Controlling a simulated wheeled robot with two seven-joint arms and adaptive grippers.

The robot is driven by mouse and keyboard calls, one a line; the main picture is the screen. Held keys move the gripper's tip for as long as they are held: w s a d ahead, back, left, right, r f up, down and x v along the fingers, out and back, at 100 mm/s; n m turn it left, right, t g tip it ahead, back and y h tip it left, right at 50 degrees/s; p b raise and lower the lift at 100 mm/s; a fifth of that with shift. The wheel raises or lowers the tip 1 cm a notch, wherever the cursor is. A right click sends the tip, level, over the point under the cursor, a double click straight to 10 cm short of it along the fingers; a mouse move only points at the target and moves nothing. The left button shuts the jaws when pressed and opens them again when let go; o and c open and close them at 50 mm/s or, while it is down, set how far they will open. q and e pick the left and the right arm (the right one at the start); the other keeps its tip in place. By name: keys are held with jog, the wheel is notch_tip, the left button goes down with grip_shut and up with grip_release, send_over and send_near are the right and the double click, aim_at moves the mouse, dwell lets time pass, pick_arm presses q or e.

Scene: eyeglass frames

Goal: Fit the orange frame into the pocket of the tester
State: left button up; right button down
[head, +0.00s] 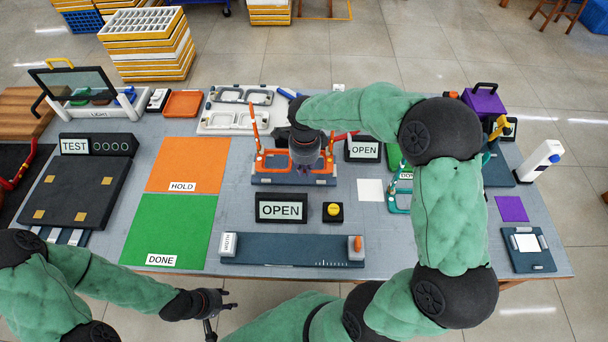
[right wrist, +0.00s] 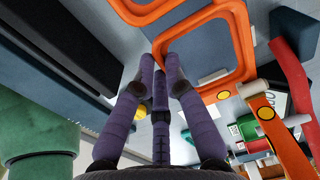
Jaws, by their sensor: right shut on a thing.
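The orange frame (head: 262,163) is upside or upright at a dark blue-grey stand (head: 285,181) in mid-table, its temples pointing up. My right gripper (head: 305,167) is shut on it, reaching from above. In the right wrist view, the purple fingers (right wrist: 162,75) close at the orange rims (right wrist: 235,45) near the bridge. I cannot tell whether the frame is seated in a pocket or just above the stand. A TEST panel (head: 95,145) stands at the left behind a dark board. My left gripper (head: 226,308) is open and empty beyond the table's front edge.
Two OPEN displays (head: 281,210) (head: 362,150) stand near the stand, one beside a yellow button (head: 333,211). A width gauge (head: 290,250) lies in front. The orange HOLD mat (head: 188,160) and green DONE mat (head: 170,225) are clear. Teal frames lie right, partly behind my right arm.

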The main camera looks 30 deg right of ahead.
aim_at(304, 179)
jog(key=shift+w+f, duration=0.25)
jog(key=shift+f, duration=0.15)
notch_tip(304, 179, down, 3)
jog(key=shift+w+d+f+b, duration=0.1)
jog(key=shift+b, duration=1)
jog(key=c, duration=1.7)
grip_release()
jog(key=shift+f, duration=0.15)
jog(key=shift+c, duration=0.2)
jog(key=o, duration=0.4)
jog(key=shift+o, duration=0.2)
